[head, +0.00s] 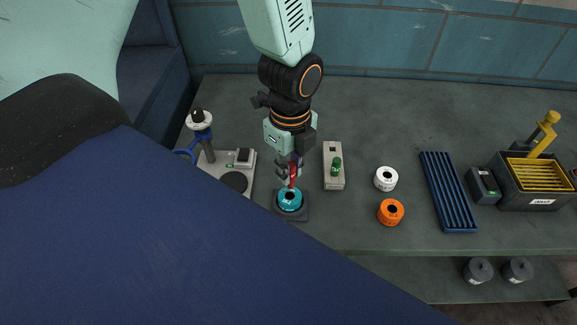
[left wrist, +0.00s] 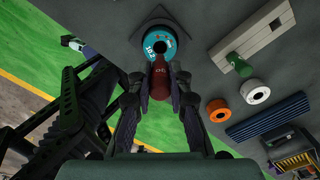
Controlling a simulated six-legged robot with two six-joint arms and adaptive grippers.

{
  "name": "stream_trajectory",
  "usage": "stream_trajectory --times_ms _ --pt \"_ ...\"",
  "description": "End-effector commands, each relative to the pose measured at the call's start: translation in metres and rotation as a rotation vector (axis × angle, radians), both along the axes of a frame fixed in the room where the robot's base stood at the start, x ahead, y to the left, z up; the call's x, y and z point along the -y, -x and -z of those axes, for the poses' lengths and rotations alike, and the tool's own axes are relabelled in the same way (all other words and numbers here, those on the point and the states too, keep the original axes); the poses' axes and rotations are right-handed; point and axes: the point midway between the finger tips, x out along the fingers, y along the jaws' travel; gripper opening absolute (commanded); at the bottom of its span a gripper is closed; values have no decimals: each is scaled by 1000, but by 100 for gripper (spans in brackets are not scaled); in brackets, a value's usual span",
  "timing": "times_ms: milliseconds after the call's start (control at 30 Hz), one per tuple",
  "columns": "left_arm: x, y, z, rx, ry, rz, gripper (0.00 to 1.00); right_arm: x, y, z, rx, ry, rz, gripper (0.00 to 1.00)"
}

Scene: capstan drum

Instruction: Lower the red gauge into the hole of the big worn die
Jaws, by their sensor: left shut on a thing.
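My left gripper (head: 290,178) is shut on the red gauge (head: 294,170) and points down over the teal die (head: 283,206). The die sits on a dark square base (head: 303,214) near the table's front edge. In the left wrist view the gauge (left wrist: 158,78) lies between the fingers (left wrist: 158,92), its far end at the dark hole of the teal die (left wrist: 147,45). I cannot tell whether the tip is inside the hole or just above it. My right gripper is not in view.
A beige block with a green plug (head: 333,176) stands right of the die. White (head: 386,179) and orange (head: 391,212) rings, a blue slatted rack (head: 448,192) and a bin with a yellow grid (head: 535,191) lie further right. A device with a round plate (head: 232,172) stands left.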

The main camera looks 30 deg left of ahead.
Motion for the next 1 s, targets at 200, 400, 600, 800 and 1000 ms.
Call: stream_trajectory --times_ms 200,400,600,800,1000 --pt "-1 1 13 1 0 2 0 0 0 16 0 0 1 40" --pt "-1 1 23 0 1 1 0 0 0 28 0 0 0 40" --pt "-1 1 32 -1 1 1 0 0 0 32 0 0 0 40" --pt "-1 1 39 -1 0 0 0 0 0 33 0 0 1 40" --pt "-1 1 39 0 0 0 0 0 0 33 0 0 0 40"
